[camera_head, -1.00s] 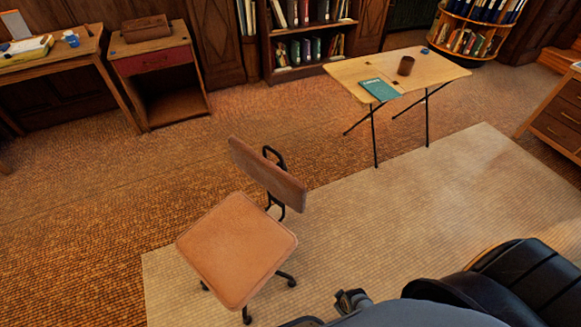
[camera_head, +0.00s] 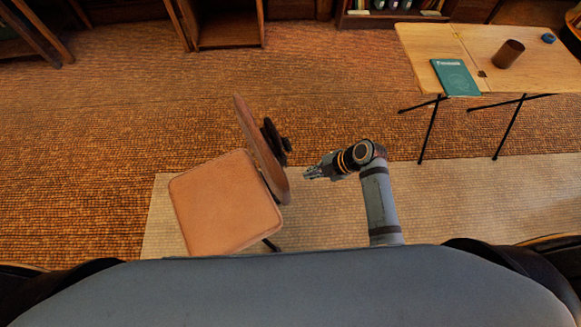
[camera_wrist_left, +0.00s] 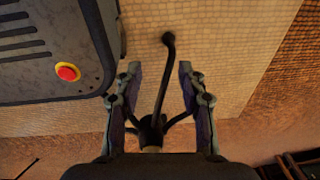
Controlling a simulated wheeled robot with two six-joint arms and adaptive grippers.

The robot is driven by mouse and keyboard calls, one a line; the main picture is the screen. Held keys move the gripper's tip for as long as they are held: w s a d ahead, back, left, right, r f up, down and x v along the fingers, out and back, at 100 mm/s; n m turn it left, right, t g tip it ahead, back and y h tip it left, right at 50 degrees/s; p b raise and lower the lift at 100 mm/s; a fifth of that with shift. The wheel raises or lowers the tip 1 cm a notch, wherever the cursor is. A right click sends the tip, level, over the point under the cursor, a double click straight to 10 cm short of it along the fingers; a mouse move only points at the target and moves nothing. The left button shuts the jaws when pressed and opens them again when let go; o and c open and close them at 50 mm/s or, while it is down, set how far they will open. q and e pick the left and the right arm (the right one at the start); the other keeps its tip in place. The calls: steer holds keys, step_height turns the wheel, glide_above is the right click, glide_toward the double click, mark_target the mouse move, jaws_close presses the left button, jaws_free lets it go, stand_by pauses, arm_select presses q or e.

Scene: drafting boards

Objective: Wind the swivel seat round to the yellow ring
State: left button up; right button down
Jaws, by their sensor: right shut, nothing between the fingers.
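The swivel seat has a tan square cushion (camera_head: 225,203) and a matching backrest (camera_head: 259,148) with a dark bracket behind it. In the head view it stands left of centre, its backrest on the right side. My right gripper (camera_head: 308,173) is shut and empty, just right of the backrest, with a small gap showing. My left gripper (camera_wrist_left: 158,85) is open in the left wrist view, over the floor. A dark branched metal piece shows between or beyond its fingers; I cannot tell what it is. I can make out no yellow ring. The seat's base is mostly hidden.
A folding table (camera_head: 480,50) with a green book (camera_head: 455,78) and a brown cup (camera_head: 508,54) stands at upper right. A pale rug (camera_head: 460,200) lies under the seat. Open floor (camera_head: 200,100) lies beyond the seat.

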arm_select(q)
steer(key=shift+w+d+f, duration=0.15)
steer(key=shift+w+d, duration=0.4)
steer(key=shift+w, duration=0.05)
arm_select(e)
steer(key=w+a+f, duration=0.4)
steer(key=a+f, duration=0.2)
steer(key=shift+w+a+f, duration=0.25)
steer(key=shift+w+a, duration=0.05)
steer(key=shift+a, duration=0.05)
